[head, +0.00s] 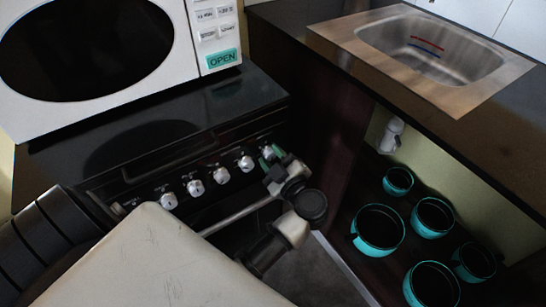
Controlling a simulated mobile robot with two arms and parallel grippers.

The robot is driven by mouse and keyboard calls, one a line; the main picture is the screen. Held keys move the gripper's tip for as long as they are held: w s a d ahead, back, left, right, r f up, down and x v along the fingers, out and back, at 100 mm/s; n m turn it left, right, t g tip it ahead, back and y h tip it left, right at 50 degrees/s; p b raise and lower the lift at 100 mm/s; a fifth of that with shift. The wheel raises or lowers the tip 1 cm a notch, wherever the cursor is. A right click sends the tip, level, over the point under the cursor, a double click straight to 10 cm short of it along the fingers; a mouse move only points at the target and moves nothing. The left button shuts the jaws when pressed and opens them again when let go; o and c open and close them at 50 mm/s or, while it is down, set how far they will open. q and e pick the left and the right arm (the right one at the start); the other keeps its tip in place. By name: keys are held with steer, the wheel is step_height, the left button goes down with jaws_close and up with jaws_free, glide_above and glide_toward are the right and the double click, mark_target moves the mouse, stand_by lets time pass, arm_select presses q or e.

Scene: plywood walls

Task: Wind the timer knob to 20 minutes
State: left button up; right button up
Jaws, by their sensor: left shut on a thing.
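A row of several silver-white knobs runs along the front of the dark stove below the microwave. The knob at the right end of the row (267,152) is partly covered by my left gripper (272,154). I take this end knob as the timer knob; its marks are too small to read. My left gripper has green fingertips and is shut on this knob, reaching it from the front right. Another knob (245,163) just to the left is free. My right gripper is not in view.
A white microwave (215,40) with a green OPEN button stands on the black stove top (230,95). A dark counter with a steel sink (435,45) is on the right. Several teal pots (378,229) stand below it, to the right of my wrist.

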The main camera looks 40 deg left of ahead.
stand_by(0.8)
arm_select(q)
steer(key=o, duration=0.9)
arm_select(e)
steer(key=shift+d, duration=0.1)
